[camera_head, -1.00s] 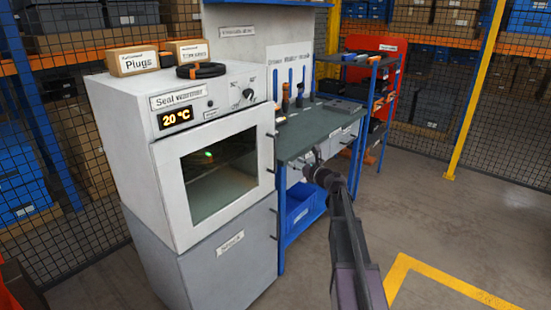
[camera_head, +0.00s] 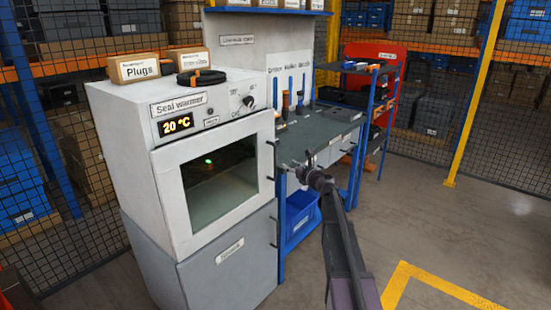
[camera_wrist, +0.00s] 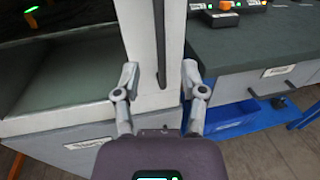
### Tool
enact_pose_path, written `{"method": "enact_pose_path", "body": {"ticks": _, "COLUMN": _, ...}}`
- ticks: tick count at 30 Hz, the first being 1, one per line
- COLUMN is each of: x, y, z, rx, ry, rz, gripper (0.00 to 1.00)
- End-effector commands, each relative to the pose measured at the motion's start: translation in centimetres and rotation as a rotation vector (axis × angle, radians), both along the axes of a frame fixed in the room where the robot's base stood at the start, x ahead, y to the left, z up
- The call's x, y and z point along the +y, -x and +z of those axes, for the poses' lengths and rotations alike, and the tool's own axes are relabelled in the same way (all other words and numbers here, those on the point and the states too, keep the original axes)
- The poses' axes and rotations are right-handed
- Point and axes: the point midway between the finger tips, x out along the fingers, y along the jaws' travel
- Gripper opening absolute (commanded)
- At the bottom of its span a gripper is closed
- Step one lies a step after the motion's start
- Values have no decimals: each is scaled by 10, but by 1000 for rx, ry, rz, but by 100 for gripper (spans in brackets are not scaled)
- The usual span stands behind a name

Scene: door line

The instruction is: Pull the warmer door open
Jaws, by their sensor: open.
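The seal warmer (camera_head: 130,160) is a white cabinet with a "20 °C" display. Its door (camera_head: 165,200) looks shut and has a dark glass window (camera_head: 220,180). A dark upright bar handle (camera_wrist: 160,40) runs along the door's right edge in the wrist view. My gripper (camera_head: 308,170) is in front and to the right of the door in the head view. In the wrist view my gripper (camera_wrist: 160,76) is open, one finger on each side of the handle's lower part. A gap shows on both sides; I cannot tell how deep the handle sits between the fingers.
A green-topped workbench (camera_head: 320,135) with tools stands right of the warmer, a blue bin (camera_head: 300,215) beneath it. Boxes and a coiled cable (camera_head: 201,77) lie on top. The floor at right is open.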

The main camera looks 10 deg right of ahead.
Motion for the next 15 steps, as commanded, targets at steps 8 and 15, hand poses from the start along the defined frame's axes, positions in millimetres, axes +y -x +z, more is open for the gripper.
{"method": "enact_pose_path", "body": {"ticks": 8, "x": 18, "y": -43, "z": 0, "rx": 0, "ry": 0, "rz": 1, "gripper": 54}}
{"method": "enact_pose_path", "body": {"ticks": 15, "x": 32, "y": -72, "z": 0, "rx": 0, "ry": 0, "rz": 1, "gripper": 54}}
